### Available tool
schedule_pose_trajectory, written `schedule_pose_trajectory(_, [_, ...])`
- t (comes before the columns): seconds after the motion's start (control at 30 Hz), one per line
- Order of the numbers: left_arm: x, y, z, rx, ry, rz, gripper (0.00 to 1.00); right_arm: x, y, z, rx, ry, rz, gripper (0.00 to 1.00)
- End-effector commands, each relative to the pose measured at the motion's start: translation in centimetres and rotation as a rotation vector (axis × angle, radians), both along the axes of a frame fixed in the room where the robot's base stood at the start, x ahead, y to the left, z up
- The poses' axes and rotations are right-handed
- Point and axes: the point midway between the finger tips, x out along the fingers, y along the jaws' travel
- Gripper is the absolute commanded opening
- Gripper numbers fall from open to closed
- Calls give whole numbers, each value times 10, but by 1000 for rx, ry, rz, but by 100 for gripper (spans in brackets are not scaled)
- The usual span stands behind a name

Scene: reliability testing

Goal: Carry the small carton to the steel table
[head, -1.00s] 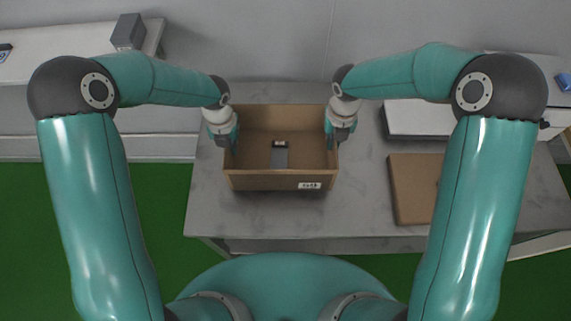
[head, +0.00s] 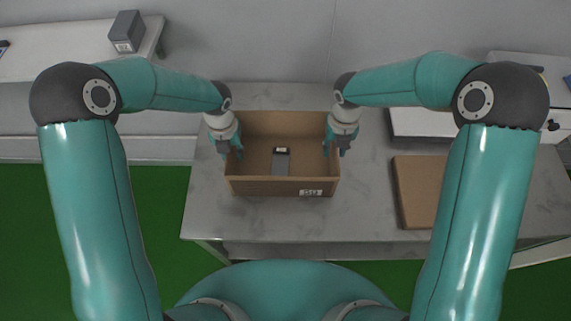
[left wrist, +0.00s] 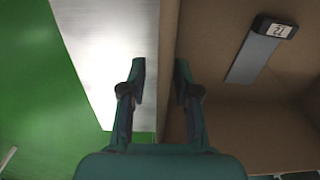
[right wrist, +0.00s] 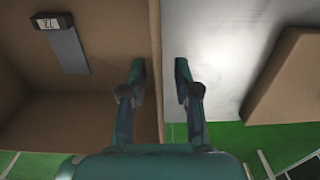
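The small carton (head: 258,187) is an open-topped brown box with a white label on its front wall. It stands upright on the grey steel table (head: 370,200). In the left wrist view, that wall (left wrist: 168,60) runs between the fingertips with gaps. My right gripper (head: 335,150) is open and straddles the right wall. In the right wrist view, that wall (right wrist: 155,60) also lies between the spread fingers.
A flat brown box (head: 418,185) lies on the table to the right of the carton. A pale flat case (head: 420,123) sits behind it. A white bench (head: 65,65) with a grey box (head: 127,32) stands at the far left. Bare tabletop lies in front of the carton.

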Motion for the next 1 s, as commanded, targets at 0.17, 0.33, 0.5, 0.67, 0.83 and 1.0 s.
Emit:
schedule_pose_trajectory(0.17, [2,0,22,0,-5,1,31,0,0,0,0,0,0,31])
schedule_pose_trajectory(0.33, [2,0,55,-1,-8,0,31,0,0,0,0,0,0,31])
schedule_pose_trajectory(0.5, [2,0,88,-1,-5,1,31,0,0,0,0,0,0,31])
schedule_pose_trajectory(0.67, [1,0,108,0,-2,0,31,0,0,0,0,0,0,31])
schedule_pose_trajectory(0.83, [1,0,116,-1,0,0,31,1,0,6,0,-2,-1,31])
schedule_pose_trajectory(1.0, [1,0,117,-1,0,0,31,1,0,29,1,-4,0,31])
